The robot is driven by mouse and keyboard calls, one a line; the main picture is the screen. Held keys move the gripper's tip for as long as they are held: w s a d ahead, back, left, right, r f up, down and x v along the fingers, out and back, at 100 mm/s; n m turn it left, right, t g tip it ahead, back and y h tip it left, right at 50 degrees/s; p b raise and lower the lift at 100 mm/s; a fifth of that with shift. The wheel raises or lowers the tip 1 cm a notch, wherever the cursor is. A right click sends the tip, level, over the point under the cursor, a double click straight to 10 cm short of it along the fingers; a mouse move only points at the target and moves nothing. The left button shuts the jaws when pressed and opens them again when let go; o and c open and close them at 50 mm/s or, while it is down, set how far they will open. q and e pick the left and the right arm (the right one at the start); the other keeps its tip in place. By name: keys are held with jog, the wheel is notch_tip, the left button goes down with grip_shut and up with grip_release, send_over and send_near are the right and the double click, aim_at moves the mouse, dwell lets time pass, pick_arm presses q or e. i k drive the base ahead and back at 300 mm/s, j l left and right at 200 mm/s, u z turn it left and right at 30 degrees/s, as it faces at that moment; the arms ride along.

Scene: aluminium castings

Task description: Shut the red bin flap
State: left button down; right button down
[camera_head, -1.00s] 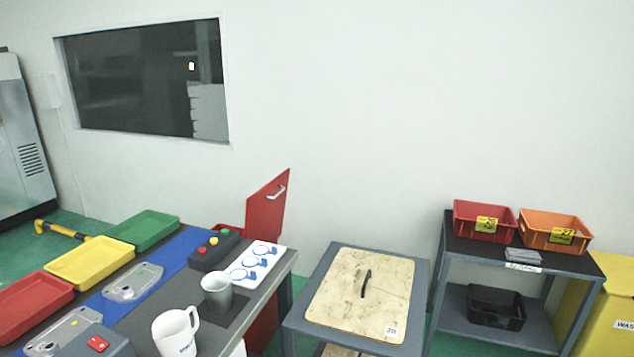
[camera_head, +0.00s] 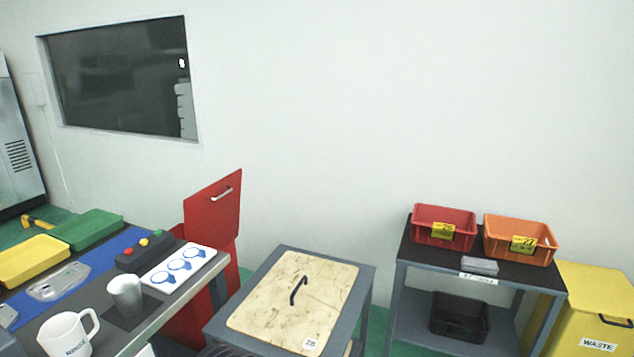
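The red bin (camera_head: 188,322) stands on the floor between the long workbench and the low table with a wooden board. Its red flap (camera_head: 212,206) stands up, open, at the back of the bin, with a light metal handle (camera_head: 222,194) on its face. The bench hides part of the bin's body. Neither of my grippers shows in the head view.
The low table (camera_head: 364,282) with the wooden board (camera_head: 270,312) stands right of the bin. A shelf cart (camera_head: 400,262) and yellow waste bin (camera_head: 590,290) stand at right.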

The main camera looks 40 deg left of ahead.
aim_at(211, 215)
jog(key=i+l+z, duration=0.15)
jog(key=i+l, duration=0.2)
jog(key=i, duration=0.15)
jog(key=i+l+z, duration=0.2)
jog(key=i, duration=0.3)
jog(key=i+u, duration=0.2)
jog(key=u, duration=0.25)
jog(key=i+u, duration=0.2)
jog(key=u, duration=0.2)
jog(key=i+l+u, duration=0.2)
jog(key=u, duration=0.25)
jog(key=i+u, duration=0.15)
jog(key=u, duration=0.3)
jog(key=i+u, duration=0.2)
jog(key=u, duration=0.3)
jog(key=i+u, duration=0.15)
jog(key=u, duration=0.3)
jog(key=i+l+u, duration=0.15)
jog(key=u, duration=0.35)
jog(key=i+l+u, duration=0.15)
jog(key=u, duration=0.3)
jog(key=l+u, duration=0.25)
jog(key=u, duration=0.25)
jog(key=i+l+u, duration=0.25)
jog(key=l+u, duration=0.25)
jog(key=i+l+u, duration=0.15)
jog(key=l+u, duration=0.15)
jog(key=l, duration=0.1)
